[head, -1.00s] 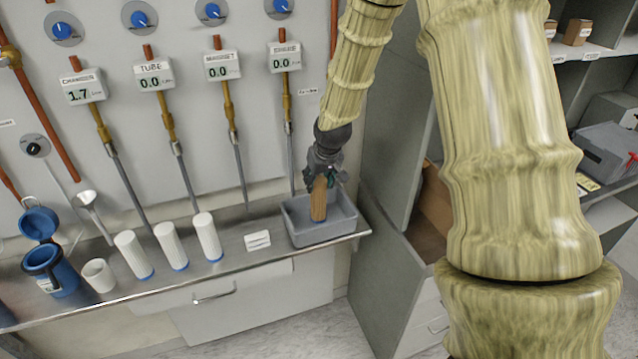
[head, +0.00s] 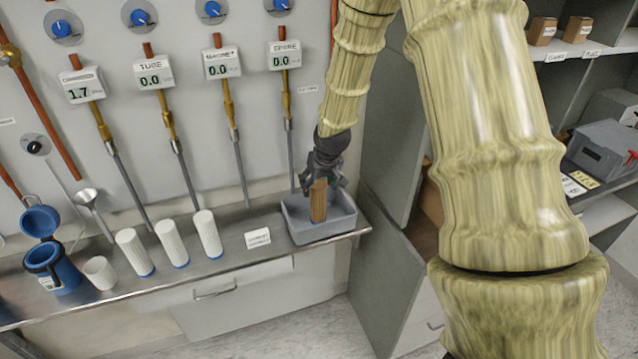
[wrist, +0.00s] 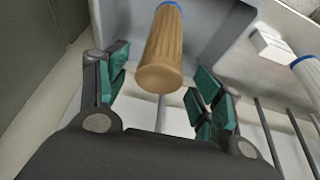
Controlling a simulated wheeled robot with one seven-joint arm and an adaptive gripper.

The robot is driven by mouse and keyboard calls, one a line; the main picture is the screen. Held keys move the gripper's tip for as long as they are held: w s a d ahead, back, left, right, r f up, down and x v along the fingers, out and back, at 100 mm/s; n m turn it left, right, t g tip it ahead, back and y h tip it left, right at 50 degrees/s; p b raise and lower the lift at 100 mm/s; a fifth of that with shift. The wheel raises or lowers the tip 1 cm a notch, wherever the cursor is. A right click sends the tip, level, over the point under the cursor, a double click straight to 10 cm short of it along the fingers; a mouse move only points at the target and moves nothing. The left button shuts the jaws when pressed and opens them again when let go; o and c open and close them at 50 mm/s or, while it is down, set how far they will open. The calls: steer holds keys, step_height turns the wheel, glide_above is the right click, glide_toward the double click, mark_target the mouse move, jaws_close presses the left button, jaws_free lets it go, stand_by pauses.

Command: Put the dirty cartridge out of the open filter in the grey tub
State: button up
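The dirty cartridge (head: 318,204), brown and ribbed, is upright or nearly so in the grey tub (head: 322,234) at the right end of the steel shelf. In the wrist view the cartridge (wrist: 163,55) shows its brown end towards me and a blue cap at its far end. My gripper (head: 325,183) is above the tub at the cartridge's upper end. Its green-padded fingers (wrist: 160,85) are spread, with gaps on both sides of the cartridge. The open filter (head: 55,272), a blue housing with its lid raised, is at the far left.
Several white cartridges with blue ends stand on the shelf, including one (head: 207,236) left of the tub. A white label card (head: 257,238) lies between them. A white cup (head: 99,273) stands by the filter. A grey cabinet (head: 390,270) is right of the shelf.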

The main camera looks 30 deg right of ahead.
steer(key=shift+r, duration=0.2)
steer(key=shift+b+v, duration=1.4)
steer(key=shift+v, duration=4.4)
steer(key=s+a+f+g, duration=0.1)
steer(key=s+a+f, duration=0.25)
steer(key=f, duration=0.55)
steer(key=s+a+f+n, duration=0.1)
steer(key=s+a+f, duration=0.25)
steer(key=f, duration=0.55)
steer(key=s+a+f+g, duration=0.1)
steer(key=s+a+f, duration=0.25)
steer(key=f, duration=0.45)
steer(key=s+a+f+g, duration=0.1)
steer(key=s+a+f, duration=0.3)
steer(key=s+f, duration=0.4)
steer(key=s+a+f+n+g+y, duration=0.1)
steer(key=s+a+f, duration=0.4)
steer(key=s, duration=1.1)
step_height(320, 180, down, 4)
steer(key=shift+a+r, duration=0.1)
steer(key=shift+a, duration=0.05)
steer(key=shift+s, duration=0.15)
steer(key=shift+f+b, duration=0.85)
steer(key=shift+f, duration=0.05)
